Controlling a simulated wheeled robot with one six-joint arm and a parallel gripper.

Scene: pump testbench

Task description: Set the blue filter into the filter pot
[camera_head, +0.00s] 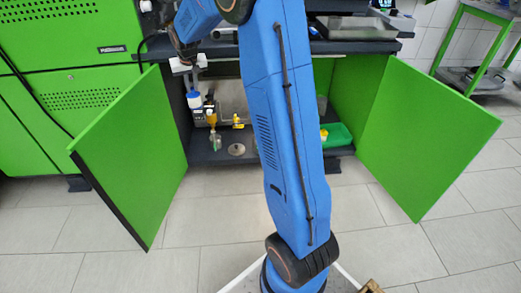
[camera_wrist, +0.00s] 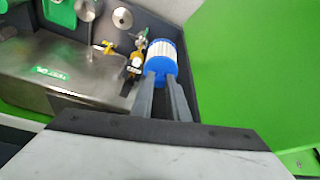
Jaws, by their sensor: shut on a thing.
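The blue filter (camera_wrist: 160,52), a white pleated cylinder with blue ends, is between the fingertips of my gripper (camera_wrist: 164,82) in the wrist view. My gripper is shut on it by the near blue end. In the head view the filter (camera_head: 194,98) hangs at the left of the open cabinet, below my gripper (camera_head: 193,80), beside a brass fitting (camera_head: 211,118). A round silver cup-like part (camera_wrist: 88,10), perhaps the filter pot, shows at the top of the wrist view, apart from the filter. My arm hides the middle of the cabinet in the head view.
Green doors stand open at left (camera_head: 130,155) and right (camera_head: 420,135). A metal tank (camera_wrist: 60,75) fills the wrist view's left side. A round metal disc (camera_head: 236,149) lies on the cabinet floor. A green bin (camera_head: 338,134) stands at right.

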